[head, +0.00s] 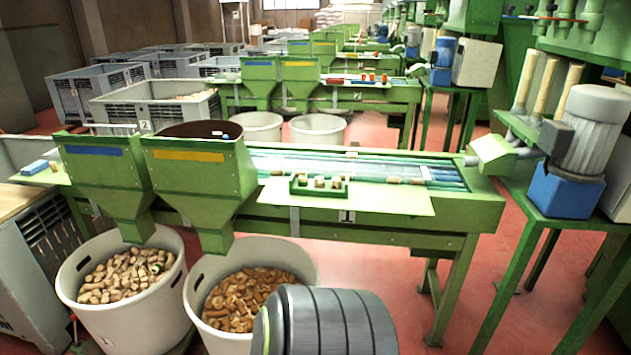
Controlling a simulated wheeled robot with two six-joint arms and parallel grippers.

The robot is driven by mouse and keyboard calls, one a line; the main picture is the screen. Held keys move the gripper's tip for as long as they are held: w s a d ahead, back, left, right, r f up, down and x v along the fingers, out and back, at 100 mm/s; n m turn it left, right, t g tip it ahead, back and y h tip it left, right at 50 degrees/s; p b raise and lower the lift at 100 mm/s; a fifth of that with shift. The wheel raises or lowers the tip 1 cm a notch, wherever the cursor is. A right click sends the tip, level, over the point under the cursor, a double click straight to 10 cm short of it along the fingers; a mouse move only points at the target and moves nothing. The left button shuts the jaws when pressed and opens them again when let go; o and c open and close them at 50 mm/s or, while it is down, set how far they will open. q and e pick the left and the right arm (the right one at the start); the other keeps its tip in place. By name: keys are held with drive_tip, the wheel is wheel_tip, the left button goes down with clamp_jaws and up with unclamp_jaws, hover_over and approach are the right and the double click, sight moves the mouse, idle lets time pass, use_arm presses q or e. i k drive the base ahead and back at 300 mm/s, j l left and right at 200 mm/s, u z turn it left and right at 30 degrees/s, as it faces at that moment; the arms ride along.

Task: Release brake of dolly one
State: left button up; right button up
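Two large white bins stand on the floor in front of the green sorting table (385,236), which bears a "1" mark. The left bin (135,323) holds pale cork stoppers (125,277). The right bin (306,266) holds browner cork pieces (245,298). A little dark green shows low beside the left bin; I cannot tell whether it belongs to a dolly. The right bin's base is out of view. Neither of my grippers is in view.
Two green hoppers, one with a blue stripe (95,151) and one with a yellow stripe (190,156), hang over the bins. A grey crate (40,255) stands at left. A machine stand (568,215) is at right. Red floor (400,285) is clear below the table.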

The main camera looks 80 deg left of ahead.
sight(74, 317)
drive_tip(key=j+u, duration=0.15)
drive_tip(key=u, duration=3.55)
drive_tip(key=i+l+u, duration=0.1)
drive_tip(key=i+u, duration=0.25)
drive_tip(key=i, duration=0.65)
